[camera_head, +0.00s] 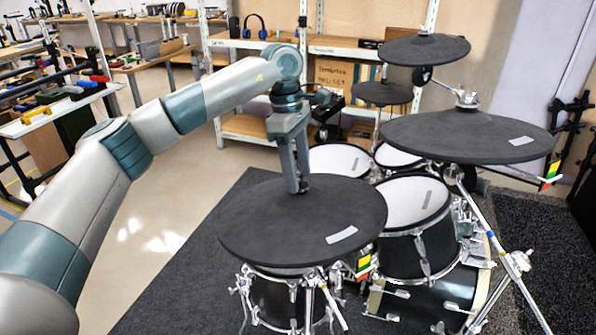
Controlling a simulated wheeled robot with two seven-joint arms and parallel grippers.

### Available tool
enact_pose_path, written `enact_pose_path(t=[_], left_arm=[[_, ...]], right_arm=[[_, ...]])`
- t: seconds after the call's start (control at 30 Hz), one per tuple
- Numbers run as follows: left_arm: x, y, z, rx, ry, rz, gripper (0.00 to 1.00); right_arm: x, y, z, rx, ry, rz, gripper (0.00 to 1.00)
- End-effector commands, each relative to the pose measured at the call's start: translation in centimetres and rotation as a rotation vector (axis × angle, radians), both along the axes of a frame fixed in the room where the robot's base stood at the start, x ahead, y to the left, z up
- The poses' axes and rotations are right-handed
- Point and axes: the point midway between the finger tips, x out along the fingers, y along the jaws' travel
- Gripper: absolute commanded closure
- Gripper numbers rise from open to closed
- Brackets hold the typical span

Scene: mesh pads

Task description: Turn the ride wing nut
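My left arm comes in from the left, and its gripper (299,188) points straight down at the centre of the near black cymbal pad (260,220). The fingertips reach the small dark fitting at the pad's centre and hide most of it, so I cannot tell whether they grip it. A second large black cymbal pad (420,135) stands at the right, with a silver wing nut (466,99) on top of its stand. I cannot tell from the picture which pad is the ride. My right gripper is not in view.
Drums with white mesh heads (412,202) stand behind and beside the near pad. Higher black pads (424,49) stand at the back. A silver stand (512,265) is at the right. A shelf (250,128) is behind, and open floor (165,215) lies left.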

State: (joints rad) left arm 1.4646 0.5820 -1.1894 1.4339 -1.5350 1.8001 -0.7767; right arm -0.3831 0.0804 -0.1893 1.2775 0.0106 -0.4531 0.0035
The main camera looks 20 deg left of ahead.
Motion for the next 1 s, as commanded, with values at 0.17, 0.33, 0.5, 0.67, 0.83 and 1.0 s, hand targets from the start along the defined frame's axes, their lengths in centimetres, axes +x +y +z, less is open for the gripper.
enact_pose_path(t=[0.17, 0.33, 0.5, 0.67, 0.83, 1.0], left_arm=[[0.0, 0.0, -0.1, 0.0, 0.002, 0.0, 0.48], [0.0, 0.0, 0.3, 0.0, 0.002, 0.0, 0.48], [0.2, 0.3, 1.7, -0.001, 0.0, 0.0, 0.48], [0.4, 0.7, 4.1, 0.0, -0.001, 0.0, 0.48], [0.6, 1.2, 7.5, -0.001, -0.003, 0.001, 0.48], [0.8, 1.8, 11.0, 0.0, -0.001, 0.0, 0.48]], right_arm=[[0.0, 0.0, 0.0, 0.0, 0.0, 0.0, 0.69], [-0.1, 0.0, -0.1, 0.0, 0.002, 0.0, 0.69], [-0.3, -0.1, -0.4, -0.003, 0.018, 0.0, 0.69], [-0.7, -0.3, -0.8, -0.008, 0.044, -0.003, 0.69], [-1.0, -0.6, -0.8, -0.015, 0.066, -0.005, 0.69], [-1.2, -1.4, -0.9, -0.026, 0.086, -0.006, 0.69]])
